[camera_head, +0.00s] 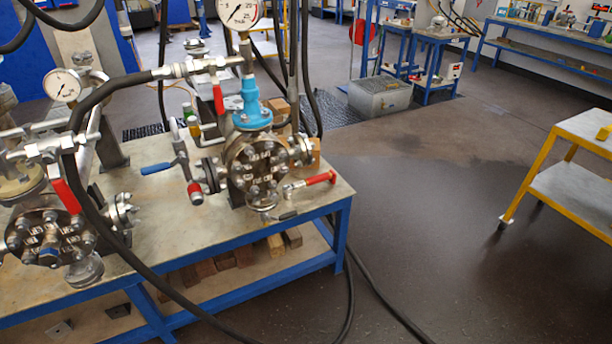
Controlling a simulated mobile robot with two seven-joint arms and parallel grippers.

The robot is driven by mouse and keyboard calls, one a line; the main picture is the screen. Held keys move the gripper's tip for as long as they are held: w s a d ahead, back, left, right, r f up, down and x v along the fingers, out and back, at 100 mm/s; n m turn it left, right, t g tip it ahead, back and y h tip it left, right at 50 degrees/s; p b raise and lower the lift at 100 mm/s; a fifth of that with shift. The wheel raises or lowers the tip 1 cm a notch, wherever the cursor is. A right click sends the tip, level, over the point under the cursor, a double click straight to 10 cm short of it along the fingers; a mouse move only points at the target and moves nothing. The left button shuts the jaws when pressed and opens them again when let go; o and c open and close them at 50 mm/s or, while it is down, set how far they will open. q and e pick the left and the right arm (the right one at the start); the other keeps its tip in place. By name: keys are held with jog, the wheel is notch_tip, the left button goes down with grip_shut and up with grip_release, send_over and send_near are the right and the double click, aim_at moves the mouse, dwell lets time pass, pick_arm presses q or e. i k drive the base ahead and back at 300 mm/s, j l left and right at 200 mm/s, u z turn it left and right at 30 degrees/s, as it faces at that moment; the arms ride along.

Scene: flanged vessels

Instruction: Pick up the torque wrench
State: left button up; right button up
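I cannot pick out a torque wrench with certainty. A short tool-like piece with a red grip and a silver end (310,183) is at the right end of the blue-framed bench (330,206), beside a flanged vessel (256,168). I cannot tell whether it lies loose or is a valve lever on the vessel. A blue-handled piece (158,169) sticks out left of the same vessel and looks like a valve lever. Neither of my grippers is in view.
A second flanged vessel (52,237) stands at the bench's left. Black hoses loop over the bench front and onto the floor. Wooden blocks (276,245) lie on the lower shelf. A yellow-framed cart (570,185) is at the right.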

aim_at(330, 175)
jog(key=i+l+u, duration=0.4)
jog(key=i+l, duration=0.2)
jog(key=i, duration=0.15)
jog(key=i+l+u, duration=0.4)
jog(key=i+l, duration=0.2)
jog(key=l, duration=0.25)
jog(key=i, duration=0.55)
